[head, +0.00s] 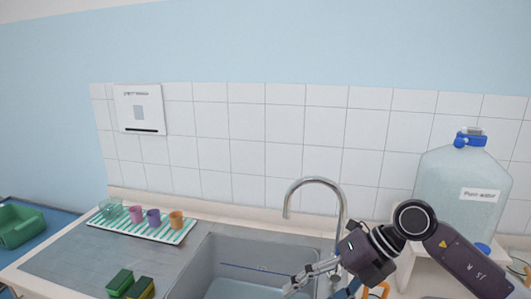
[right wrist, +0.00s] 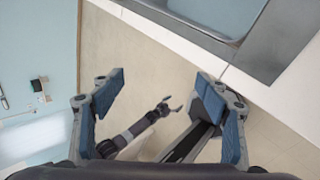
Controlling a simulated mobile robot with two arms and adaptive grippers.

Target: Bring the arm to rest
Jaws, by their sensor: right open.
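My right arm comes into the head view from the lower right. Its gripper (head: 308,275) is over the right part of the sink (head: 232,280), in front of the faucet (head: 318,183). In the right wrist view, the same gripper (right wrist: 160,88) has its two blue-padded fingers wide apart, with nothing between them. Behind the gap are the floor and a small, distant-looking dark arm, which seems to be my left one, with its gripper (right wrist: 172,106). That gripper is too small to judge. No left arm shows in the head view.
Several cups stand on a striped mat (head: 182,237) left of the sink. Green and yellow sponges (head: 120,281) lie at the front. A large water jug (head: 450,180) stands at the right, behind my arm. A green bin (head: 20,225) is at far left.

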